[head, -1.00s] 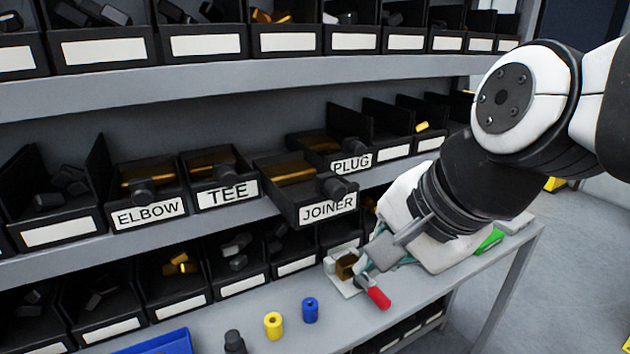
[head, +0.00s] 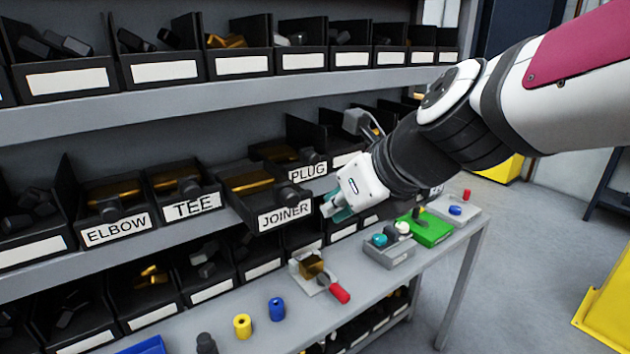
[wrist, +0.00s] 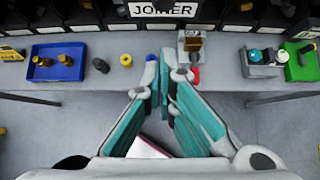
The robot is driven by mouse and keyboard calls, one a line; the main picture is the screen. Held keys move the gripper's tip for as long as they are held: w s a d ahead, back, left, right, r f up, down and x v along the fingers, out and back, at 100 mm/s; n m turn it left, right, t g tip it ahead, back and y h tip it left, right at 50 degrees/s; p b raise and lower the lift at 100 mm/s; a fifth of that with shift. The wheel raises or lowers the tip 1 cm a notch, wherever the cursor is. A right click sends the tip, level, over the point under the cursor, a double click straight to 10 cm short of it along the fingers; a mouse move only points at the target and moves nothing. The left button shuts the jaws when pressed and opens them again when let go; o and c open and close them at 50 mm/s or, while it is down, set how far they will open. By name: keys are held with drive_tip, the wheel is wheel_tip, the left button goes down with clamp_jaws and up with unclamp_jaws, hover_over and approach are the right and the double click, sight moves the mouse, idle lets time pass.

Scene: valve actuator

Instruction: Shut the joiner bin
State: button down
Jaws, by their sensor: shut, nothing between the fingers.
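The joiner bin (head: 266,199) is a black bin with a white JOINER label on the middle shelf. It sticks out past the TEE and ELBOW bins, with brass pieces inside and a dark knob on its front. In the wrist view its label (wrist: 163,10) shows at the top edge. My gripper (head: 330,208) is shut and empty, just right of the bin's front and apart from it as far as I can tell. In the wrist view my gripper (wrist: 166,58) has its teal-padded fingers together, pointing toward the bin side.
The PLUG bin (head: 290,167) stands right behind the joiner bin, the TEE bin (head: 187,193) to its left. Below, the bench holds a clamp with a red handle (head: 339,292), a blue cylinder (head: 277,308), a yellow cylinder (head: 242,326) and a green tray (head: 428,229).

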drive_tip(key=w+a+f+b, duration=0.1)
drive_tip(key=w+a+f, duration=0.4)
drive_tip(key=w, duration=0.2)
drive_tip(key=shift+w, duration=0.25)
drive_tip(key=shift+a, duration=0.1)
